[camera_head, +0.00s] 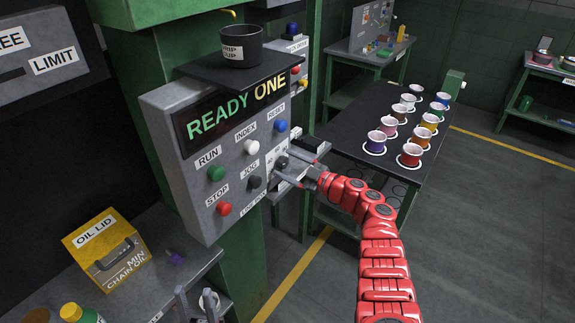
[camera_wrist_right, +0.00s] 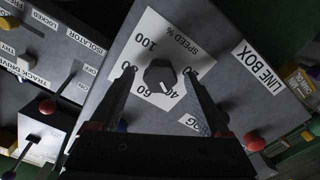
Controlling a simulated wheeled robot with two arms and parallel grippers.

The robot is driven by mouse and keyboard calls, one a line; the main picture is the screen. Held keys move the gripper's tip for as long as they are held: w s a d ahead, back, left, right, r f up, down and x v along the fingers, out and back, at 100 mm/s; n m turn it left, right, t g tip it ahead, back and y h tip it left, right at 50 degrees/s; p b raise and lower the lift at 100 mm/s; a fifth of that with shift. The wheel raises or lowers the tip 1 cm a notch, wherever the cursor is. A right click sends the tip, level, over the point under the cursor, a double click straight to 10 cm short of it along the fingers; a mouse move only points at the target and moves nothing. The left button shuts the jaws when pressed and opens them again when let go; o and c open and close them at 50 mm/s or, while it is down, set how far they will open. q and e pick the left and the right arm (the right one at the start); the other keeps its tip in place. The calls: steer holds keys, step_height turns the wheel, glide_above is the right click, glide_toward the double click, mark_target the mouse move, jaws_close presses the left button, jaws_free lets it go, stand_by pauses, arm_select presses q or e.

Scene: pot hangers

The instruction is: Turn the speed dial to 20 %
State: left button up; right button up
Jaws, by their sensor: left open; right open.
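The speed dial (camera_wrist_right: 160,73) is a dark knob on a white scale plate marked "SPEED %". Its white pointer mark faces the number 40. My right gripper (camera_wrist_right: 158,72) is open, with one finger on each side of the dial and gaps showing between the fingers and the knob. Some scale numbers are partly hidden by the fingers. In the head view the right gripper (camera_head: 300,165) is at the right side of the grey control box (camera_head: 165,130), and the dial is mostly hidden there. My left gripper (camera_head: 197,303) is open and low at the bottom edge, away from the box.
The box carries a green RUN button (camera_head: 216,173), a red STOP button (camera_head: 224,208), a white INDEX button (camera_head: 252,147), a blue RESET button (camera_head: 282,126) and a dark JOG button (camera_head: 254,182) close to the gripper. A dark table (camera_head: 345,135) with several pots stands behind.

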steer(key=shift+a, duration=0.1)
jaws_close()
stand_by(0.4)
steer(key=shift+f+n, duration=0.1)
steer(key=shift+n, duration=0.2)
steer(key=shift+f+n+b, duration=0.1)
steer(key=shift+n+b, duration=0.4)
steer(key=shift+b, duration=0.15)
steer(key=n+b, duration=0.2)
steer(key=n, duration=0.1)
steer(key=shift+b, duration=0.4)
steer(key=n+b, duration=0.3)
steer(key=shift+f+n, duration=0.1)
steer(key=shift+n, duration=0.3)
steer(key=shift+r+n+b, duration=0.2)
steer(key=shift+n+b, duration=1.4)
steer(key=shift+n, duration=0.2)
